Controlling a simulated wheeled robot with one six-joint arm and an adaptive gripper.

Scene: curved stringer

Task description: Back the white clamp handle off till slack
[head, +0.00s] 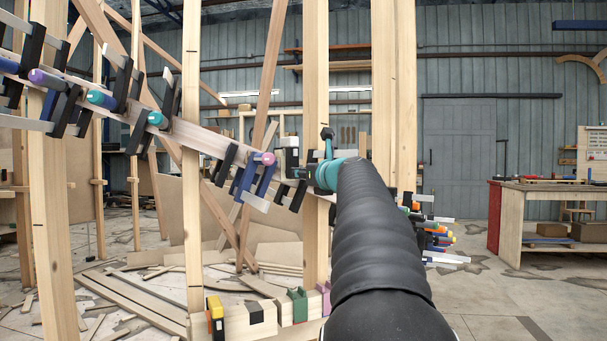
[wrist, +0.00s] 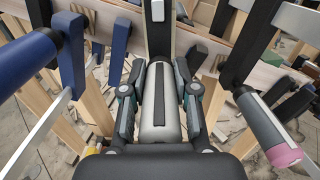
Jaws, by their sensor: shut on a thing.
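The white clamp handle (wrist: 160,118) is in the middle of the wrist view, pale with a dark stripe along it. My gripper (wrist: 160,84) is shut on it, with one finger on each side. The dark clamp body and its pale bar rise beyond the handle at the top of that view. In the head view my gripper (head: 308,172) is at the right end of the row of clamps, partly hidden by my arm. I cannot make out the white handle clearly there. How tight the clamp is does not show.
A blue handle (wrist: 27,62) is close on the left in the wrist view, and a grey handle with a pink end (wrist: 274,143) on the right. The clamped wooden stringer (head: 205,139) slopes down to the right past upright posts. A workbench (head: 548,205) stands far right.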

